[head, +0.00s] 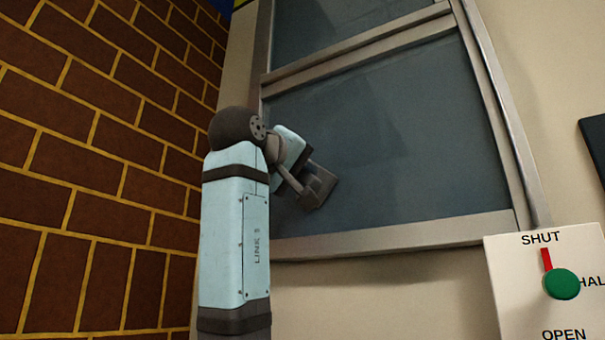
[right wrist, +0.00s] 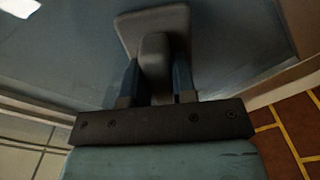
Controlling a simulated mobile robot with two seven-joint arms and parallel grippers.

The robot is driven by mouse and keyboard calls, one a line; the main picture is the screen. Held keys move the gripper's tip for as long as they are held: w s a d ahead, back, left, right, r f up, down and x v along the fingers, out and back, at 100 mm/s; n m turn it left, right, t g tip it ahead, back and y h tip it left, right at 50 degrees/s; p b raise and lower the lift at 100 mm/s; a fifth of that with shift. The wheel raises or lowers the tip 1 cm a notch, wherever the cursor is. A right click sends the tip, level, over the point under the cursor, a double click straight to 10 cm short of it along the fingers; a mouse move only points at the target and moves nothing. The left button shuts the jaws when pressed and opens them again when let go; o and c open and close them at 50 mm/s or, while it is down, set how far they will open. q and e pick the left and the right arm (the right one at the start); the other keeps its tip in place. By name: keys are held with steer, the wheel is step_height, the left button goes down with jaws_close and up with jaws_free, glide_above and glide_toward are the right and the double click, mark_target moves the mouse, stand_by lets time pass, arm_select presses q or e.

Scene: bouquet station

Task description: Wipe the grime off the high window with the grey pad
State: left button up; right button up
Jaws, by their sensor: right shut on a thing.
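The high window (head: 390,140) has a metal frame and dark blue-grey glass. Faint lighter patches show on its lower pane, but I cannot tell whether they are grime or reflections. My right gripper (head: 303,185) is raised in front of the lower left part of this pane. It is shut on the grey pad (head: 320,188). In the right wrist view the pad (right wrist: 152,22) shows as a flat plate with a block-shaped handle (right wrist: 155,62) between the fingers. The pad is at the glass, but I cannot tell whether it touches. My left gripper is not in view.
A brown brick wall (head: 90,150) with yellow joints stands close on the left. A white panel (head: 515,290) marked SHUT and OPEN, with a green knob (head: 562,284), is at the lower right. A dark object (head: 594,145) shows at the right edge.

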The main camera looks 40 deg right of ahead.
steer(key=shift+v, duration=2.75)
steer(key=v, duration=0.3)
steer(key=shift+b, duration=0.35)
steer(key=shift+d, duration=0.1)
